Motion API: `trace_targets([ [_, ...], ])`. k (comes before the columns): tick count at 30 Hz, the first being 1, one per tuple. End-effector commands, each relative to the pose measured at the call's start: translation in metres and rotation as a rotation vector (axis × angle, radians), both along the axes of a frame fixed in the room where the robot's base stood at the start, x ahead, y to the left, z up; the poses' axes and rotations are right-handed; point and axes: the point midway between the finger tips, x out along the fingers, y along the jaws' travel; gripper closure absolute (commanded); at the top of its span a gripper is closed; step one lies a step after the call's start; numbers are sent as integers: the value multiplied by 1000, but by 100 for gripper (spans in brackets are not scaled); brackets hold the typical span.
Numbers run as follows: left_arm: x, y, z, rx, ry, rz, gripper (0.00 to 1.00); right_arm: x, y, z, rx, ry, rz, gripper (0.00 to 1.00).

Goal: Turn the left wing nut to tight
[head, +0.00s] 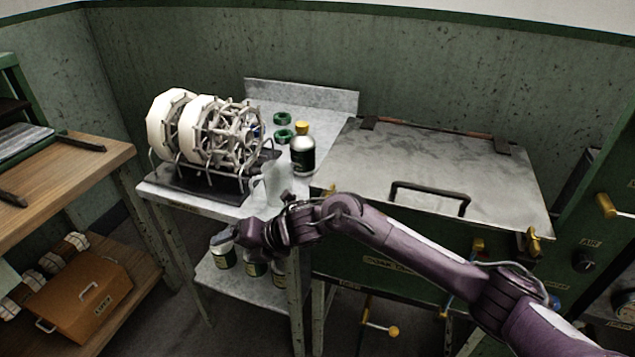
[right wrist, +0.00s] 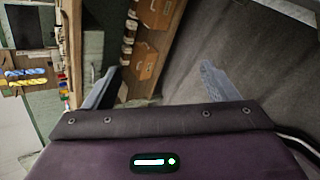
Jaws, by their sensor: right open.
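A steel lidded box (head: 440,165) stands right of centre in the head view, its lid down. A brass-coloured fitting (head: 533,240) sits at its front right corner. A smaller yellow fitting (head: 330,190) shows at its front left corner, just above my right arm; I cannot tell whether it is the left wing nut or how tight it is. My right gripper (head: 226,238) is left of the box, in front of the steel table's edge, away from both fittings. In the right wrist view its two fingers (right wrist: 158,80) are apart with nothing between them. My left gripper is not in view.
A wooden bench (head: 80,160) is at left, with an orange case (head: 85,295) below.

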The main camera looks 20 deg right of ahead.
Motion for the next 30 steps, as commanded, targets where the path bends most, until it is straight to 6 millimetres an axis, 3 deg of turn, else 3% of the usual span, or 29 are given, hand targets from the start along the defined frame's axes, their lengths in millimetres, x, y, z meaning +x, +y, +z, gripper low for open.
trace_targets([
  [5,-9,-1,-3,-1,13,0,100,5,-28,41,-240,-202,293,20],
  [8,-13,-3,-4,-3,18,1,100,6,-57,63,-385,-288,457,20],
  [18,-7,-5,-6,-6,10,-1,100,4,-180,148,-723,-380,810,20],
  [21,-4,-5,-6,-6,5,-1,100,-2,-206,168,-766,-379,861,20],
  [26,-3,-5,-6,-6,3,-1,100,-8,-227,184,-794,-375,901,20],
  [30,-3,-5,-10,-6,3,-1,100,-8,-226,174,-795,-372,910,20],
])
